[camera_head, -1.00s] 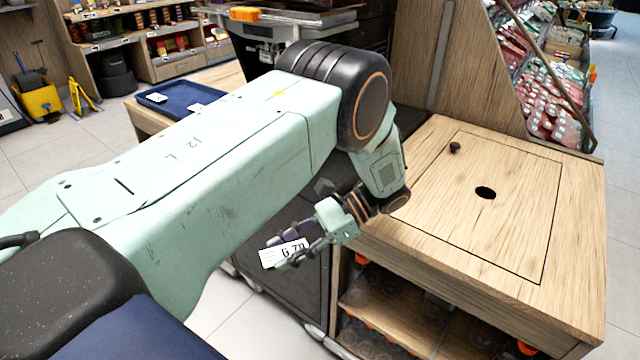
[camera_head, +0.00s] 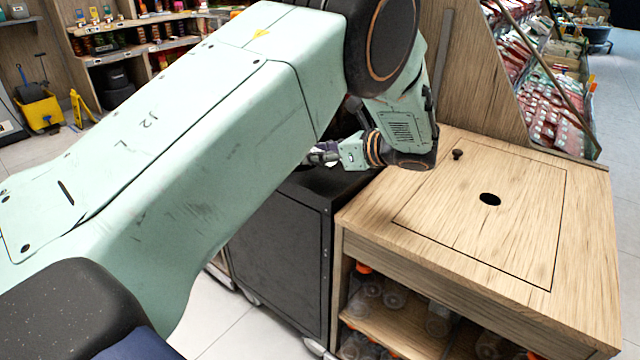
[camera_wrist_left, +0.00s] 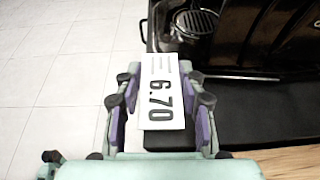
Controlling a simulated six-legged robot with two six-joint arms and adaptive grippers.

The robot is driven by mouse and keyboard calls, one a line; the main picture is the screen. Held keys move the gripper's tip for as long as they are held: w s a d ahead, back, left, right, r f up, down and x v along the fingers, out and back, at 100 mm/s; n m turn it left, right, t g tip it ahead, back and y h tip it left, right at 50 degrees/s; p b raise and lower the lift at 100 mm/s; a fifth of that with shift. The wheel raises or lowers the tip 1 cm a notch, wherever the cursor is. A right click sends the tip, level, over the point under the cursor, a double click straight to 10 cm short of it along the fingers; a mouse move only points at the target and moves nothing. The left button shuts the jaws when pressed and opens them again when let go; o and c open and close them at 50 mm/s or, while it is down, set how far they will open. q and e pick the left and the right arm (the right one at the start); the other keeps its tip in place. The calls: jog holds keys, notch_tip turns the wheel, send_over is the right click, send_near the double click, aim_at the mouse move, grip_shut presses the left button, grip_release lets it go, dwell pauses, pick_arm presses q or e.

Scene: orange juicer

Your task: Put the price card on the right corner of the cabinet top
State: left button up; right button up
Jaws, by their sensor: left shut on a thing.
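In the head view my left gripper (camera_head: 325,155) is partly hidden behind my arm, above the black cabinet to the left of the wooden one. Only a small white bit there may be the card. The wooden cabinet top (camera_head: 530,270) is at the right, with a dark hole and a small dark knob in it. Its near right corner is bare. My right gripper is not in view.
Bottles (camera_head: 440,318) with orange caps stand on the shelf under the wooden top. An upright wooden panel (camera_head: 480,95) rises at its back. A black cabinet (camera_head: 275,260) adjoins it on the left. Store shelves and a yellow bucket (camera_head: 40,108) are far off.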

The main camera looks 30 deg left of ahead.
aim_at(320, 187)
pick_arm(q)
notch_tip(320, 187, down, 2)
jog(key=shift+w+f, duration=0.1)
notch_tip(320, 187, down, 4)
jog(key=shift+r+b, duration=0.2)
jog(key=shift+b, duration=0.8)
jog(key=shift+f, duration=0.35)
jog(key=o, duration=1)
jog(key=shift+o, duration=0.2)
jog(key=shift+r, duration=0.15)
